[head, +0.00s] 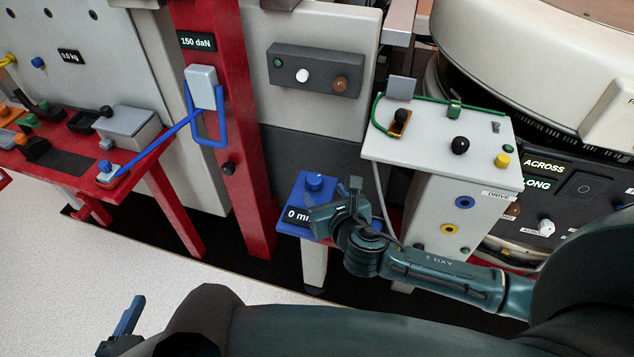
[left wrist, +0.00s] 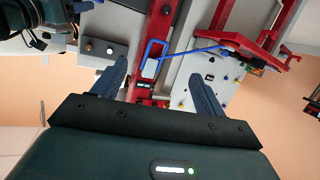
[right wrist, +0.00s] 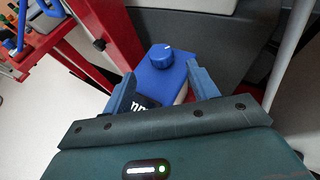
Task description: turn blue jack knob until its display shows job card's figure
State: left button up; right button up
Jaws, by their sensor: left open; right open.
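The blue jack box (head: 298,190) stands low at the foot of the grey machine, with its round blue knob (head: 314,182) on top. Its display (head: 296,216) reads "0 m", the rest hidden behind my right gripper (head: 333,196). In the right wrist view the knob (right wrist: 162,55) has a pale mark and sits just beyond and between my open right fingers (right wrist: 160,78), apart from them. My left gripper (head: 128,318) is open and empty at the lower left; the left wrist view shows its spread fingers (left wrist: 157,72). I cannot make out a job card.
A white pedestal (head: 440,150) with knobs is close on the right. A red bench (head: 150,155) is at the left; the pale floor (head: 90,270) before it is clear.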

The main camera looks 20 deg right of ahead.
aim_at(315, 180)
jog(key=b+x, duration=0.1)
jog(key=x, duration=0.5)
jog(key=shift+w+f, duration=0.15)
jog(key=shift+f, duration=0.05)
pick_arm(q)
jog(key=shift+w+d+f+m+b, duration=0.2)
jog(key=shift+d+f, duration=0.05)
jog(key=shift+f, duration=0.4)
jog(key=shift+w+d+f+m+b, duration=0.15)
jog(key=shift+d+f+m, duration=0.1)
jog(key=shift+f, duration=0.35)
pick_arm(e)
jog(key=shift+w+f, duration=0.15)
jog(key=shift+w, duration=0.5)
jog(key=shift+c, duration=0.3)
jog(key=c, duration=0.9)
